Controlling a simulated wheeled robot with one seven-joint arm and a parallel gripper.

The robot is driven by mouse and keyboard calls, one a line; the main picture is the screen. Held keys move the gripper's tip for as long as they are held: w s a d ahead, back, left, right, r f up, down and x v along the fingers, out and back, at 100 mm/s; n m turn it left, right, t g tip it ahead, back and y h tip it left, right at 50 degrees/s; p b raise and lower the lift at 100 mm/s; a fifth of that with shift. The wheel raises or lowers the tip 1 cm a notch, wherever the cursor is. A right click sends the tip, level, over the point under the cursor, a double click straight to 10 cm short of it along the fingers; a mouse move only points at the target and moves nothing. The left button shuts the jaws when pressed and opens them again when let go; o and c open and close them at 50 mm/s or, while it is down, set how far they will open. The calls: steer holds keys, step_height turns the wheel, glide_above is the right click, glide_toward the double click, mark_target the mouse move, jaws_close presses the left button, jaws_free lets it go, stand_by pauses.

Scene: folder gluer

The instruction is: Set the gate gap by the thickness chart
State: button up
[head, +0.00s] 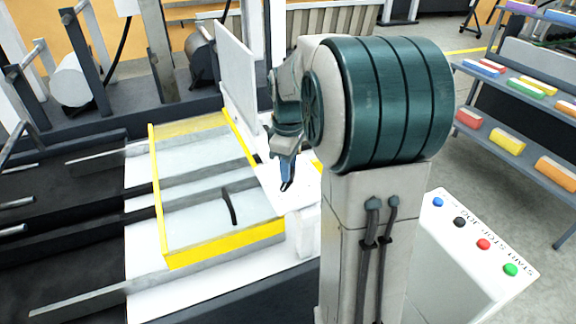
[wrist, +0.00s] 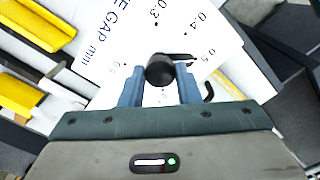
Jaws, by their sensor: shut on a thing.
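My gripper (wrist: 160,92) has its two blue fingers shut on a round black knob (wrist: 160,68). The knob sits on a white dial plate (wrist: 120,50) printed "GAP mm", with dots and the numbers 0.3, 0.4 and 0.5 readable. A short dark pointer (wrist: 181,57) sticks out from the knob to the right, toward the 0.4 to 0.5 side; its exact reading is unclear. In the head view my gripper (head: 287,184) points down at the plate and the knob is hidden. No thickness chart is readable in either view.
A yellow-edged clear guard (head: 225,245) with a black handle lies left of my gripper. A white upright panel (head: 237,80) stands behind it. A control panel (head: 480,250) with blue, black, red and green buttons is at right. Shelves (head: 520,95) with coloured boxes stand beyond open floor.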

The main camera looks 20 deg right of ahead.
steer(key=shift+r, duration=0.1)
steer(key=o, duration=1)
steer(key=shift+c, duration=0.2)
step_height(320, 180, up, 14)
steer(key=s+a+f+m+t, duration=0.1)
steer(key=s+a+f+m, duration=0.3)
steer(key=s, duration=0.5)
steer(key=s+a+f+m+t, duration=0.2)
steer(key=s+a+f+m, duration=0.3)
steer(key=s+f, duration=0.4)
steer(key=shift+s+a+f, duration=0.15)
steer(key=shift+s+a, duration=0.05)
steer(key=shift+a, duration=0.25)
